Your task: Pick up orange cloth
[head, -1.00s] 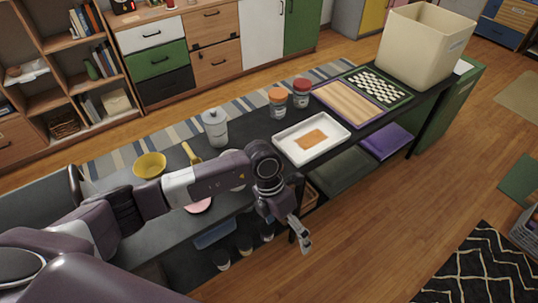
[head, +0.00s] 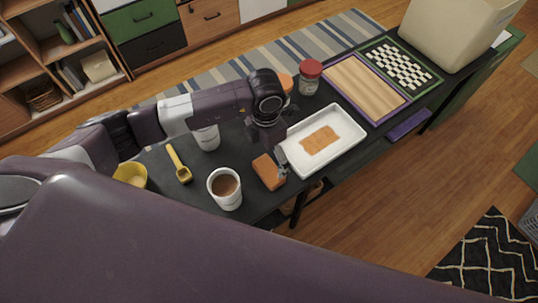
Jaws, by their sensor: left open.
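A flat orange piece, likely the orange cloth (head: 320,140), lies in the white tray (head: 356,149) on the dark table. A second, thicker orange piece (head: 267,172) lies on the table just left of the tray. My right gripper is out of view.
Behind the tray are a red-lidded jar (head: 310,78), a wooden board (head: 363,86) and a checkered board (head: 401,63).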

